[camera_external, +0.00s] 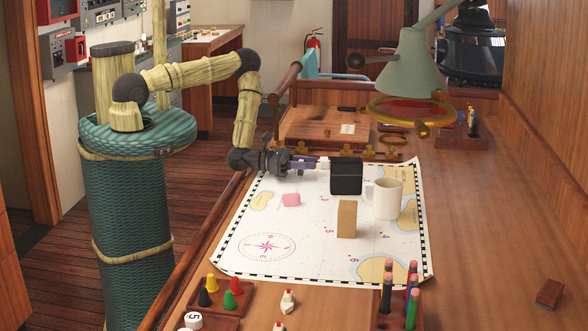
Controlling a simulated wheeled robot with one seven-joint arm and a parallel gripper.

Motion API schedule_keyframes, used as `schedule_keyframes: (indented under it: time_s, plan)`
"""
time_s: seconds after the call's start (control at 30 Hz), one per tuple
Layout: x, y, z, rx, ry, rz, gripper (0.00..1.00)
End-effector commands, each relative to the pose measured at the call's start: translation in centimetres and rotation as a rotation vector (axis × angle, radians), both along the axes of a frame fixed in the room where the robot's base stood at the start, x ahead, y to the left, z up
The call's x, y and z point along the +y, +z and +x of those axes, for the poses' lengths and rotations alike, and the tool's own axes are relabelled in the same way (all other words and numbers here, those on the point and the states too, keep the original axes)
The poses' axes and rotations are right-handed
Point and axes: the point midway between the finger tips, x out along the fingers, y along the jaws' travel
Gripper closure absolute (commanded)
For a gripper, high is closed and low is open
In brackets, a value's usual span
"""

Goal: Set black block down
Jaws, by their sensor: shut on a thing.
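The black block (346,176) is at the upper middle of the chart (300,215) on the wooden table. My gripper (325,164) reaches in from the left and is shut on the block's left side; the fingertips are partly hidden by it. The block looks upright. I cannot tell whether its underside touches the chart or hangs just above it.
A white mug (387,199) stands close to the right of the block, and a tan block (347,219) stands in front. A pink piece (291,199) lies to the left. A green lamp (405,65) overhangs behind. The chart's front left is clear.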

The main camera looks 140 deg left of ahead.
Motion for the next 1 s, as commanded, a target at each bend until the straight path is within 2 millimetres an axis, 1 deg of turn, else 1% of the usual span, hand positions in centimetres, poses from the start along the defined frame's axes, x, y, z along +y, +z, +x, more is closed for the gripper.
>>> schedule_keyframes:
  time_s: [0.1, 0.13, 0.17, 0.2, 0.23, 0.5, 0.63, 0.77, 1.0]
  plan:
    - [0.0, -0.4, 0.0, -0.001, 0.001, -0.001, 0.93]
    - [0.0, -0.3, 0.0, 0.0, 0.001, 0.0, 0.68]
    - [0.0, -0.3, 0.0, 0.0, 0.0, 0.0, 0.62]
    - [0.0, -0.3, 0.0, 0.0, 0.0, 0.0, 0.54]
    - [0.0, -0.3, 0.0, 0.0, 0.0, 0.0, 0.5]
    - [0.0, -0.2, 0.0, 0.0, 0.0, 0.0, 0.5]
    - [0.0, 0.2, 0.0, 0.0, 0.0, 0.0, 0.5]
    - [-1.0, -0.3, -1.1, 0.001, 0.001, -0.003, 0.5]
    - [-3.7, -0.3, -3.8, -0.001, 0.001, -0.004, 0.5]
